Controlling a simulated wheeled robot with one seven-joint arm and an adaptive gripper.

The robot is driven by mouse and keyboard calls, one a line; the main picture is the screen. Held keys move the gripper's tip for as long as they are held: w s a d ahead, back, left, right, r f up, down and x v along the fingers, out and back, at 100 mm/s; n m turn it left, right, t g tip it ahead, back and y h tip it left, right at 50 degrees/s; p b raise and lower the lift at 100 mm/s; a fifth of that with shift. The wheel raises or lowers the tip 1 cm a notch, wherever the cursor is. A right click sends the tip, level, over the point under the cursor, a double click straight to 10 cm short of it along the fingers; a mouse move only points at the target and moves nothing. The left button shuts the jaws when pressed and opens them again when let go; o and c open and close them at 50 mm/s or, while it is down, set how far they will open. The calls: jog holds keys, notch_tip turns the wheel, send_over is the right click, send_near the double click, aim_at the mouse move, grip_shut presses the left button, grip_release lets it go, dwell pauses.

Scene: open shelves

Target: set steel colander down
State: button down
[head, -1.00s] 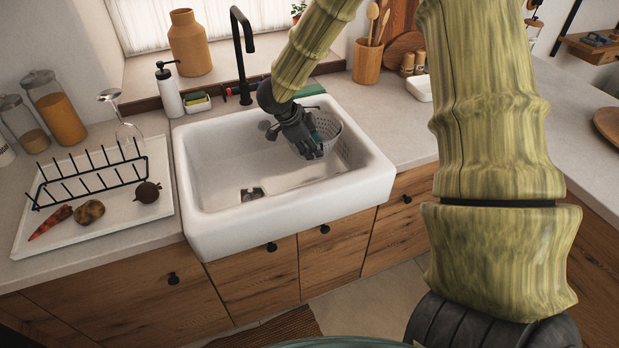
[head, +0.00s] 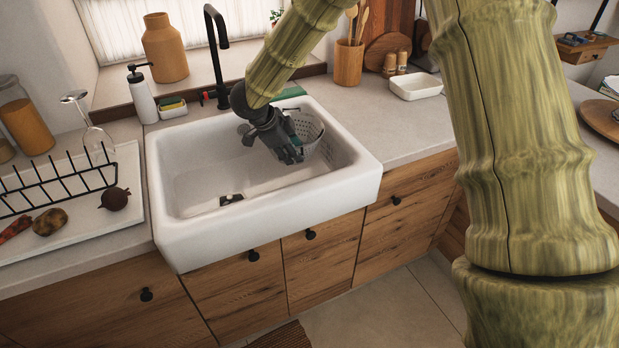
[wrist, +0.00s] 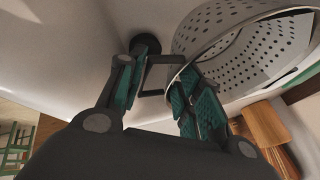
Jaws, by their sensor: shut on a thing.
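The steel colander (head: 311,131) is a grey perforated bowl at the right side of the white sink (head: 172,232). It looks tilted, and part of it is hidden behind my gripper (head: 291,155). In the wrist view the colander (wrist: 225,38) fills the upper right, and its rim runs down to the green-padded fingers. My gripper (wrist: 160,98) is shut on the colander's rim. Whether the colander's underside touches the sink cannot be told.
A black faucet (head: 214,55) stands behind the sink. A soap bottle (head: 141,95) and a dish rack (head: 62,182) with a glass and vegetables are to the left. A white dish (head: 415,86) sits on the right counter. The left part of the sink is empty.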

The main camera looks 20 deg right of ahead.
notch_tip(320, 180, down, 9)
jog(key=shift+w+f+p, duration=0.1)
jog(key=shift+f+p, duration=0.05)
jog(key=shift+p, duration=0.3)
jog(key=c, duration=1)
grip_release()
jog(key=shift+o, duration=0.2)
jog(key=b+v, duration=0.1)
jog(key=v, duration=1.1)
